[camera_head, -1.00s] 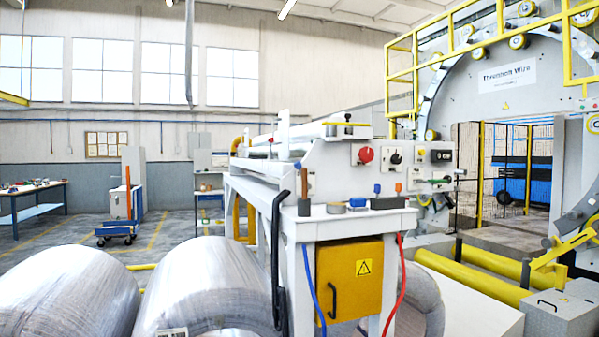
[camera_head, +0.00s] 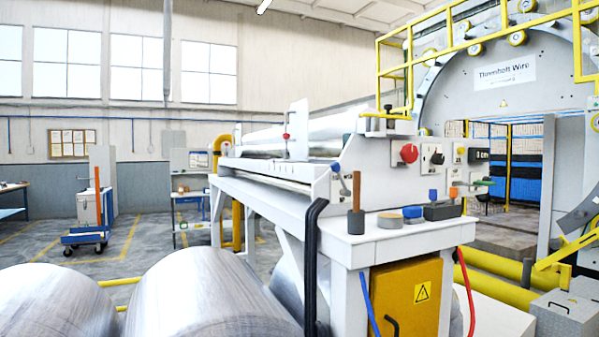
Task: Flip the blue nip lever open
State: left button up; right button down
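A small lever with a blue knob (camera_head: 335,167) and a short grey arm sits on the near end of the white roller machine (camera_head: 300,203), below the rollers. It looks like the blue nip lever; its exact position is too small to tell. Another blue-topped piece (camera_head: 433,195) stands in a dark holder on the machine's front shelf, beside an orange-topped one (camera_head: 453,192). Neither of my grippers is in view.
A black bent tube (camera_head: 311,265) rises at the machine's front left. Large metal coils (camera_head: 205,295) block the lower left. A yellow cabinet (camera_head: 407,300) sits below the shelf.

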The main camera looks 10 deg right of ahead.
aim_at(335, 167)
jog(key=i+j+z, duration=0.1)
jog(key=i+j, duration=0.45)
jog(key=i+j+z, duration=0.15)
jog(key=i+j, duration=0.35)
jog(key=j, duration=0.3)
